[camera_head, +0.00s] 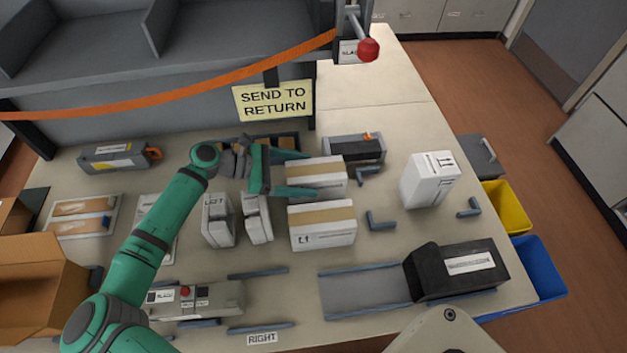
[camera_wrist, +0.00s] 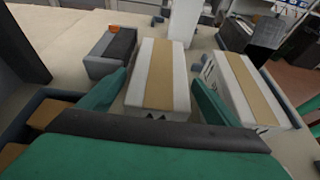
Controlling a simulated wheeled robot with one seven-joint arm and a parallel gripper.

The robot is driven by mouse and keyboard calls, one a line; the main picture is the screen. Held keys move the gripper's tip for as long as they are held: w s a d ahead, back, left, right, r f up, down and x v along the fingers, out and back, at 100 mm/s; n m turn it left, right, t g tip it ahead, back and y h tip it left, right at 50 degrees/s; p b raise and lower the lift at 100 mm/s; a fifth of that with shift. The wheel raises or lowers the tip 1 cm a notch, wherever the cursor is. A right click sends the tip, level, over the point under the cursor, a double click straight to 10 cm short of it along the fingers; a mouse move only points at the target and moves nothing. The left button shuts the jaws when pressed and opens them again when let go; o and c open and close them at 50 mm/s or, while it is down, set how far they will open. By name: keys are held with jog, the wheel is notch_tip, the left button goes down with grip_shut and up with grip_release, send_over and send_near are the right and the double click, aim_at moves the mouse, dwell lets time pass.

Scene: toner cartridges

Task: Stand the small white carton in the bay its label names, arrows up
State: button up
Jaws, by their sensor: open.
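My gripper (camera_head: 312,174) is open, with its green fingers on either side of a white carton (camera_head: 325,172) with tan tape that lies on the bench. In the wrist view this carton (camera_wrist: 158,75) lies lengthwise between the fingers; a gap shows on at least one side. A similar taped white carton (camera_head: 322,232) lies nearer the front. Another white carton (camera_head: 430,183) stands at the right with up arrows at its top.
A grey unit (camera_head: 195,298) sits front left, near a RIGHT label (camera_head: 262,338). An orange strap (camera_head: 170,97) and SEND TO RETURN sign (camera_head: 273,100) hang at the back.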

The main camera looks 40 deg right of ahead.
aim_at(315, 174)
jog(key=shift+x, duration=1.95)
jog(key=shift+w, duration=0.25)
jog(key=c, duration=1.6)
